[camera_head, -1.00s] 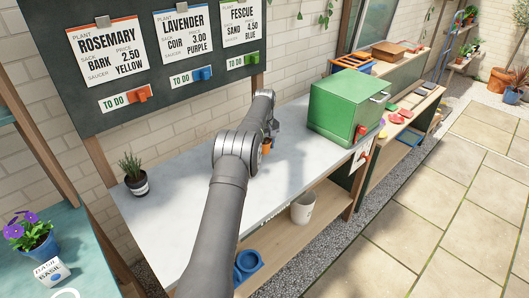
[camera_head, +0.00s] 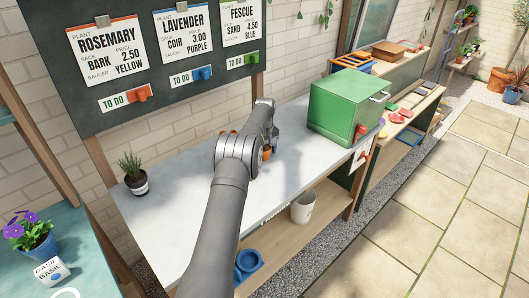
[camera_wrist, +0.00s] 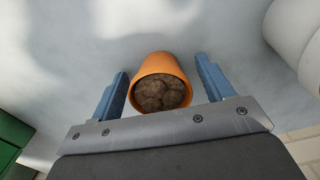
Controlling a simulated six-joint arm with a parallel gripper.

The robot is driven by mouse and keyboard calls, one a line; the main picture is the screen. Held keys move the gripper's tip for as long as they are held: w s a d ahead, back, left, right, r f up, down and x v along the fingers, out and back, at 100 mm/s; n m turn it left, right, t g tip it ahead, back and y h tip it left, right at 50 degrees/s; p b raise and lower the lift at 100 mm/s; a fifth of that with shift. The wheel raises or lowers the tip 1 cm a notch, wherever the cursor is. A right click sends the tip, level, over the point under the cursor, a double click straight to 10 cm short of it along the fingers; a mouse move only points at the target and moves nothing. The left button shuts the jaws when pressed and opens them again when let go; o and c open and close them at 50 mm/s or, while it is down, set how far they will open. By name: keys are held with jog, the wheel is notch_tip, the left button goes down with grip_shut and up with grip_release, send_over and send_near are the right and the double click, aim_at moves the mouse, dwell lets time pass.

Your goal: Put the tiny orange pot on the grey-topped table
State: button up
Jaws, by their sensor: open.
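The tiny orange pot (camera_wrist: 161,63) has brown soil in it. In the wrist view it is between the two blue fingers of my gripper (camera_wrist: 162,72). The fingers are apart, with a wider gap on the pot's right than on its left. A small orange patch, probably this pot, shows beside my arm in the head view (camera_head: 267,153); the rest is hidden by the arm. The pot appears to be over the grey-topped table (camera_head: 190,185); whether it rests on it is hard to tell. My fingers are hidden in the head view.
A green box (camera_head: 345,105) stands on the table's right part. A dark pot with a spiky plant (camera_head: 139,184) stands at the left. A chalkboard with cards (camera_head: 165,55) is behind. A white bucket (camera_head: 303,208) and blue saucers (camera_head: 247,263) are on the shelf below.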

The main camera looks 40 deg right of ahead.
notch_tip(320, 180, up, 12)
jog(key=shift+r, duration=0.15)
dwell(0.3)
notch_tip(320, 180, down, 12)
jog(key=shift+f, duration=0.15)
notch_tip(320, 180, up, 3)
jog(key=shift+f, duration=0.2)
jog(key=shift+r, duration=0.75)
